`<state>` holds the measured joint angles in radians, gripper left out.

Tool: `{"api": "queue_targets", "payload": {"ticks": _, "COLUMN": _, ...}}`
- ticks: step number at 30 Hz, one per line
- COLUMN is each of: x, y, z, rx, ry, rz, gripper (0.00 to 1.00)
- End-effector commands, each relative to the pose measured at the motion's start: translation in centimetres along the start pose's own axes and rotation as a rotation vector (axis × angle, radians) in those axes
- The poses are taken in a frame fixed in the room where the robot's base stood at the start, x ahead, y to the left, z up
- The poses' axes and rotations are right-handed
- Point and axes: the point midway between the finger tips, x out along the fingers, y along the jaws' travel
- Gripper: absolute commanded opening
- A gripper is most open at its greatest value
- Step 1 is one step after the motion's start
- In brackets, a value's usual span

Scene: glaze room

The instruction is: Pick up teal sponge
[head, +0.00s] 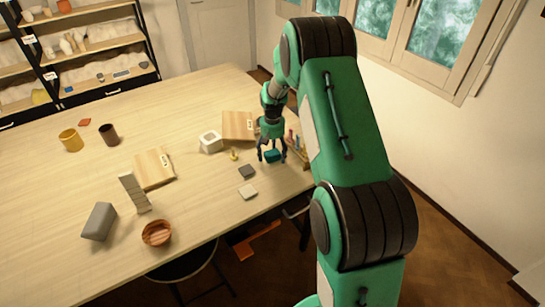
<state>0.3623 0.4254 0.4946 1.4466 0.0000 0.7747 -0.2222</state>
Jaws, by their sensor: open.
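The teal sponge (272,156) lies on the wooden table near its right edge in the head view. My gripper (271,157) points down right over the sponge, with a finger on either side of it. The fingers are open. I cannot tell whether they touch the sponge, and part of it is hidden by the gripper.
A wooden board (238,126) and a white square object (210,141) stand left of my gripper. A small yellow item (233,155), a dark block (246,171) and a pale tile (248,192) lie nearby. A wooden holder (298,150) is close on the right.

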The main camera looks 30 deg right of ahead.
Motion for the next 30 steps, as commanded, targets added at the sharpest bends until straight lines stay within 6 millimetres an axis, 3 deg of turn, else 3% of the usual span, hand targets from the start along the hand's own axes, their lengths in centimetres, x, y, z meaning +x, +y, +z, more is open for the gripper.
{"api": "queue_targets", "payload": {"ticks": 11, "x": -0.03, "y": 0.00, "z": 0.00, "rx": 0.000, "ry": 0.000, "rz": 0.000, "gripper": 0.77}}
{"api": "queue_targets", "payload": {"ticks": 19, "x": -0.03, "y": 0.00, "z": 0.00, "rx": 0.000, "ry": 0.000, "rz": 0.000, "gripper": 0.28}}
{"api": "queue_targets", "payload": {"ticks": 30, "x": -0.06, "y": 0.00, "z": 0.00, "rx": 0.000, "ry": 0.000, "rz": 0.000, "gripper": 0.28}}
